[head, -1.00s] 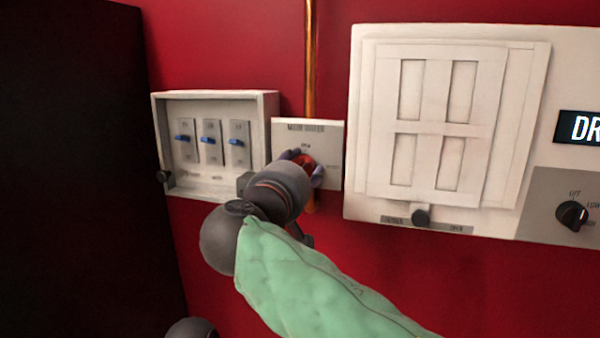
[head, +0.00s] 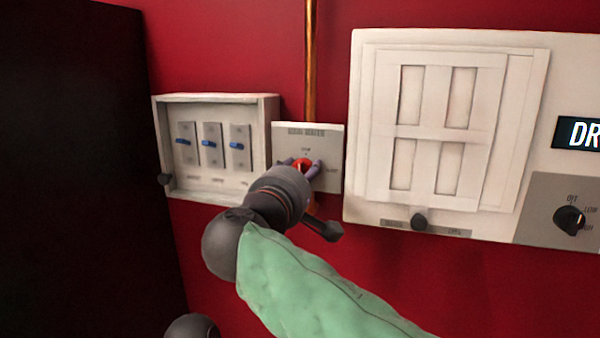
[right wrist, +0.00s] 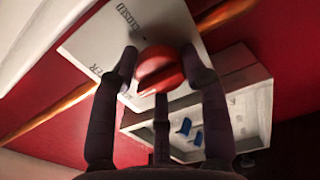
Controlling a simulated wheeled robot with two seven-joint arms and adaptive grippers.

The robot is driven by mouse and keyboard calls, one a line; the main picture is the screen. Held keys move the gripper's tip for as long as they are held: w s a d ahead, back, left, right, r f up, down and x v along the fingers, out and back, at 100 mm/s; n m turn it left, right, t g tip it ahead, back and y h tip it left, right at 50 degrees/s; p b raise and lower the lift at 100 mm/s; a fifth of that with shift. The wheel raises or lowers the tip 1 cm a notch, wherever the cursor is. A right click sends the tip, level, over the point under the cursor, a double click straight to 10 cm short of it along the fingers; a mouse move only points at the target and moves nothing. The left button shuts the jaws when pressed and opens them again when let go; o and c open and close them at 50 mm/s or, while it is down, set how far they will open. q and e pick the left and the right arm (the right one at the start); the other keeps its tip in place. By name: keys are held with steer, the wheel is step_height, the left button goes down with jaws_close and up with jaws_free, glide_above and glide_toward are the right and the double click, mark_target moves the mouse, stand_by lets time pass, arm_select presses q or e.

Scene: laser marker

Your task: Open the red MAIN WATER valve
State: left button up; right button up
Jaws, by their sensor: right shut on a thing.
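The red valve knob (head: 303,162) sits on a pale plate (head: 333,150) labelled as water in the head view. My right gripper (head: 306,169) reaches it from below and its fingers are around the knob. In the right wrist view the red knob (right wrist: 160,72) lies between two dark fingers of my right gripper (right wrist: 161,68), with a third finger below it. The plate (right wrist: 105,40) there shows the word CLOSED. The gripper is shut on the knob. My wrist hides the plate's lower part.
A copper pipe (head: 311,60) runs vertically above the plate. To the left is an open white box with several blue switches (head: 210,144). To the right is a shuttered white panel (head: 435,130) with a slider (head: 419,221), then a black dial (head: 569,219).

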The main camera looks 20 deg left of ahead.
steer(key=shift+f, duration=0.35)
steer(key=o, duration=1.1)
steer(key=shift+c, duration=0.2)
steer(key=shift+o, duration=0.3)
steer(key=shift+r, duration=0.15)
steer(key=shift+r, duration=0.1)
steer(key=s, duration=1.2)
steer(key=shift+a, duration=0.15)
